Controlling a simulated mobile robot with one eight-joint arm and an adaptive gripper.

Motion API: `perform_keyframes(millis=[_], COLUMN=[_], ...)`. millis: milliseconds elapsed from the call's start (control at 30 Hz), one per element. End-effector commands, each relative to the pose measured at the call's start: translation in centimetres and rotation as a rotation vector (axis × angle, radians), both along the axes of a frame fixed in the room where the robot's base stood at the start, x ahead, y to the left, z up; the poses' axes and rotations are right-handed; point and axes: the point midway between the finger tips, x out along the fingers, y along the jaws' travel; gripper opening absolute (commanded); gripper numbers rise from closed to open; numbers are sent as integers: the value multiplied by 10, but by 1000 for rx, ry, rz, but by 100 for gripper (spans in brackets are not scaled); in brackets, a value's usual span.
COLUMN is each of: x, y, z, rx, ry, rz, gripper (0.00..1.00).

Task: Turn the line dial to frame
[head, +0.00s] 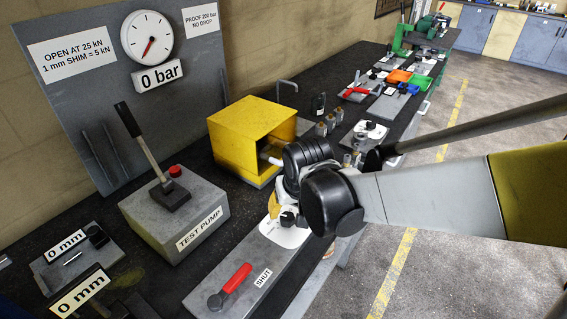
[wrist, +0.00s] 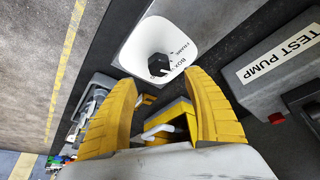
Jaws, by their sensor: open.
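The line dial is a white rounded plate (wrist: 190,30) with a black knob (wrist: 158,64), on a grey block. Printed words on it include FRAME; another word is partly hidden. In the head view the dial's black knob (head: 287,218) shows just below my gripper (head: 276,207), whose yellow finger is partly hidden by my wrist. In the wrist view the two yellow fingers of my gripper (wrist: 162,82) are spread apart, with the knob between and just beyond their tips. They look empty. I cannot tell whether they touch the knob.
A grey test pump (head: 172,220) with a lever stands left of the dial. A red-handled valve marked SHUT (head: 232,283) lies in front. A yellow open box (head: 247,135) stands behind. The gauge (head: 147,36) reads 0 bar. Tools and plates fill the far bench.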

Motion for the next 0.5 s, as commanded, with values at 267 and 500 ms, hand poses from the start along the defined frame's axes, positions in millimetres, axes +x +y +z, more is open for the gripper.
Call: perform_keyframes(millis=[267, 500], x=[21, 27], y=[4, 5], z=[-52, -67], rx=[0, 0], ry=[0, 0], rz=[-1, -1], gripper=[60, 60])
